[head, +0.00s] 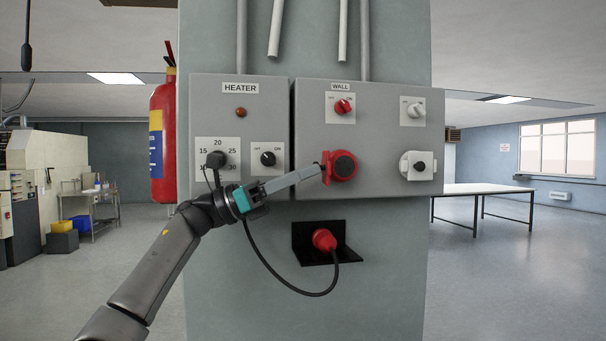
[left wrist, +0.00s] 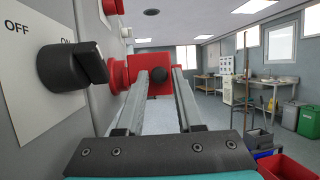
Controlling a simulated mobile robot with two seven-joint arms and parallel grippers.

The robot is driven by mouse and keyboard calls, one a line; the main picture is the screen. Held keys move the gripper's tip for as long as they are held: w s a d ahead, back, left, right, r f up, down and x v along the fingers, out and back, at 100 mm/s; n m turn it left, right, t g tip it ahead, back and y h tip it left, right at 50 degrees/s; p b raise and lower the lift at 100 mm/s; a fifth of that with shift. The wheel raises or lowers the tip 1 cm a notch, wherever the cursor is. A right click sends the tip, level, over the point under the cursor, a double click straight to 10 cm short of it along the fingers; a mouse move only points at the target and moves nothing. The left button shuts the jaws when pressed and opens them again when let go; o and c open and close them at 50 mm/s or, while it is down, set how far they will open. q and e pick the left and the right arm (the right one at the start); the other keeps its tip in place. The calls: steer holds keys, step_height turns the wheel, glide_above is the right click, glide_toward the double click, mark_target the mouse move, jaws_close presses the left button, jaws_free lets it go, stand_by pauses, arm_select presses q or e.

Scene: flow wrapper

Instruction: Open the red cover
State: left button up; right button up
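In the left wrist view the red cover (left wrist: 150,62) stands out from the panel just beyond the fingertips (left wrist: 160,74). The two fingers are apart, with part of the red cover and a dark round piece showing between them. I cannot tell whether they touch it. My right gripper is not in view.
A red switch (head: 342,106) is above the cover; a white-framed socket (head: 418,166) is to its right. The HEATER box (head: 240,125) has knobs near my left wrist. A red plug (head: 324,240) with a black cable hangs below. A fire extinguisher (head: 162,140) is at left.

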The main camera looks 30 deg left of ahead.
arm_select(q)
steer(key=shift+o, duration=1.3)
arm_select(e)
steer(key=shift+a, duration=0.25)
arm_select(q)
steer(key=shift+a, duration=0.1)
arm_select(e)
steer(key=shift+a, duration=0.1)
arm_select(q)
steer(key=b+v, duration=0.2)
steer(key=v, duration=1)
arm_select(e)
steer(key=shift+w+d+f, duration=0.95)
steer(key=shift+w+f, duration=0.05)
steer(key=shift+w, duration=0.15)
arm_select(q)
steer(key=shift+c, duration=0.2)
